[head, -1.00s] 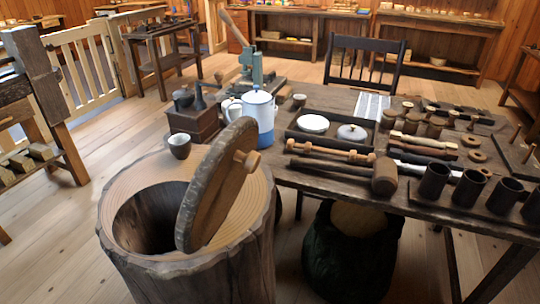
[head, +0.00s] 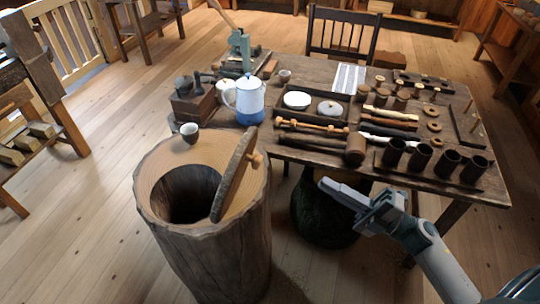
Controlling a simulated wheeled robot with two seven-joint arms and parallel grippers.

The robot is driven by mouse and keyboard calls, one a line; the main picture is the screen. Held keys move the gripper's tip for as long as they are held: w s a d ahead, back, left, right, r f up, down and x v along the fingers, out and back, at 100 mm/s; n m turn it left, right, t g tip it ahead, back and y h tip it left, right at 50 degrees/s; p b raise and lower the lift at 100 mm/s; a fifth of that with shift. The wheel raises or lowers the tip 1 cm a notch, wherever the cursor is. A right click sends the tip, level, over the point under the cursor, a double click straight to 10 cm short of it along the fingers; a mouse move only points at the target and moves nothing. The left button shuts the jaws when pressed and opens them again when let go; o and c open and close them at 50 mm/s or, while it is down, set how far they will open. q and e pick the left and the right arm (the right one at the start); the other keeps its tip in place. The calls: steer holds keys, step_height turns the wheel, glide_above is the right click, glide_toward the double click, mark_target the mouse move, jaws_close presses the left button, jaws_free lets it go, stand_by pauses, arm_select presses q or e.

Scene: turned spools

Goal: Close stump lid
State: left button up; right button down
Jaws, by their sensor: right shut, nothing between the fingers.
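The hollow stump (head: 215,255) stands on the floor at the left of the table, with its dark opening (head: 180,196) showing. Its round wooden lid (head: 234,175) stands tilted up at the right side of the opening, its small knob (head: 257,160) facing right. My right gripper (head: 324,186) is shut and empty, in front of the table and to the right of the lid, apart from it. My left gripper is not in view.
The table (head: 300,73) holds a blue and white pot (head: 249,101), tools and several dark cups. A dark sack (head: 318,215) stands under the table's front edge.

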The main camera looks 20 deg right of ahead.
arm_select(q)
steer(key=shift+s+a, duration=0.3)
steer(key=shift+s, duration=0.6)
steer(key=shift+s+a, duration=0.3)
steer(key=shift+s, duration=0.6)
arm_select(e)
steer(key=shift+s+a+r+n+g+y, duration=0.1)
steer(key=shift+s+n+g+y, duration=0.15)
steer(key=shift+n+g, duration=0.3)
steer(key=shift+s+d+r+n+g+y, duration=0.15)
steer(key=shift+s+n+g+y, duration=0.15)
steer(key=shift+n+g, duration=0.2)
steer(key=shift+s+a+r+n+g+y, duration=0.15)
steer(key=shift+s+n+g+y, duration=0.1)
steer(key=shift+n+g, duration=0.25)
arm_select(q)
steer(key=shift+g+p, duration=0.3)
steer(key=shift+p, duration=0.05)
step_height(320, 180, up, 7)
steer(key=p, duration=0.7)
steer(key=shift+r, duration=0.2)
arm_select(e)
steer(key=x, duration=1.4)
steer(key=shift+w, duration=0.1)
